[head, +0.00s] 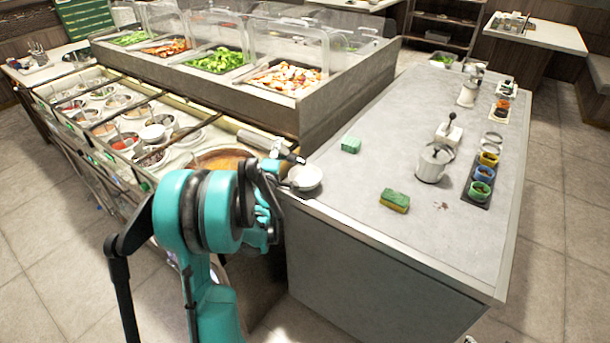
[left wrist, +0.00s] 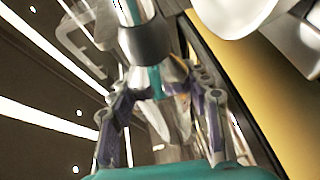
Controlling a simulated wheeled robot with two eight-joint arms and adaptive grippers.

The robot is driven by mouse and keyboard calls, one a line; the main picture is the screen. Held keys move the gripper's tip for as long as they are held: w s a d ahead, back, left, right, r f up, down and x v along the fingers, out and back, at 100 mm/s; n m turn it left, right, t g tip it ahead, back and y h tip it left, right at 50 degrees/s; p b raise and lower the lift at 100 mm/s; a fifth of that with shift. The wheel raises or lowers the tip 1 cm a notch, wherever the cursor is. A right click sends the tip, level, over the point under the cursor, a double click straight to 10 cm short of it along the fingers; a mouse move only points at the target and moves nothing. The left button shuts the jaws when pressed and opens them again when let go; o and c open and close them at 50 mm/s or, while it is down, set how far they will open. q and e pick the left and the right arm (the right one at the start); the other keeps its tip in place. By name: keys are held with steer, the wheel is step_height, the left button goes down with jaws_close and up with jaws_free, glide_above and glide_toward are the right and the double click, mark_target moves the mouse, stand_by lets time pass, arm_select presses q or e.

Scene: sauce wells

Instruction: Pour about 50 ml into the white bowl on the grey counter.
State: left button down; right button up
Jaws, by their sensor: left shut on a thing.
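The white bowl (head: 305,178) sits at the near left corner of the grey counter (head: 345,195), close to its edge. My left gripper (head: 276,165) is just left of the bowl, partly hidden by my own arm. It is shut on the grey handle of what looks like a ladle (head: 262,142). In the left wrist view the fingers close around this dark grey handle (left wrist: 145,42). The ladle's cup and any liquid in it cannot be made out. A white rounded surface shows at the top right of the wrist view; I cannot tell what it is. My right gripper is out of view.
An orange sauce well (head: 222,160) lies left of my gripper, beside several smaller wells. A green sponge (head: 351,145), a yellow-green sponge (head: 395,201), a metal pot (head: 433,163) and a dark tray of small cups (head: 475,193) stand on the counter. The counter's near right part is clear.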

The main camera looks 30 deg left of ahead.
arm_select(q)
steer(key=shift+f+m, duration=0.3)
steer(key=shift+d+r+m+t+y, duration=0.3)
steer(key=shift+r+m, duration=0.3)
steer(key=shift+r, duration=0.05)
stand_by(2.5)
steer(key=shift+a+f+n, duration=0.25)
steer(key=shift+f+n, duration=0.3)
steer(key=shift+n, duration=0.05)
steer(key=shift+r, duration=0.1)
stand_by(0.7)
